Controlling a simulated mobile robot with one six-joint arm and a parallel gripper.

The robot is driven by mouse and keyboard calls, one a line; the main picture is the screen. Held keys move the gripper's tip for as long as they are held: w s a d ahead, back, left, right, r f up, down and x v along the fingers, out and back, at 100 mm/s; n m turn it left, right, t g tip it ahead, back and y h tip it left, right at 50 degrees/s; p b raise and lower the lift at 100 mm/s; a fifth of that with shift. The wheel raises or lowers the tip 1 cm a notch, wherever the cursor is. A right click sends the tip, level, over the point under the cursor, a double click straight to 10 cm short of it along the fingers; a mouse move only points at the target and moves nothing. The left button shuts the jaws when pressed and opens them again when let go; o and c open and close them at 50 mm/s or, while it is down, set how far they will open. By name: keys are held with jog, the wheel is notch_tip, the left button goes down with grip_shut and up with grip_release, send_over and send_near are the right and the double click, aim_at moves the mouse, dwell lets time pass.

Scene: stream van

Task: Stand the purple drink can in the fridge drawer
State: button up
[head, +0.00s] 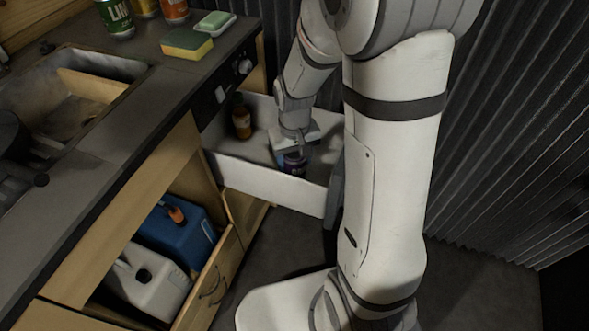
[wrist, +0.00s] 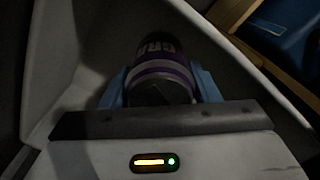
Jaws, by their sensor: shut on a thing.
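The purple drink can (head: 294,163) is in my gripper (head: 295,150), inside the open white fridge drawer (head: 262,179). In the wrist view the dark purple can (wrist: 162,68) with a pale band sits between the blue fingertips of my gripper (wrist: 160,88), which is shut on it. The can looks about upright in the head view. The drawer's pale walls (wrist: 62,55) surround it in the wrist view. Whether the can's base touches the drawer floor is hidden.
A brown bottle (head: 241,117) stands in the drawer, left of the can. Below the counter (head: 150,105), an open cupboard holds a blue container (head: 178,235) and a white jug (head: 150,281). A sponge (head: 187,43) and several cans are on the counter. A corrugated wall (head: 510,140) stands at right.

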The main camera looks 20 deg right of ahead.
jog(key=shift+f+b, duration=0.5)
jog(key=shift+f, duration=1.5)
jog(key=shift+f, duration=0.1)
jog(key=o, duration=1.2)
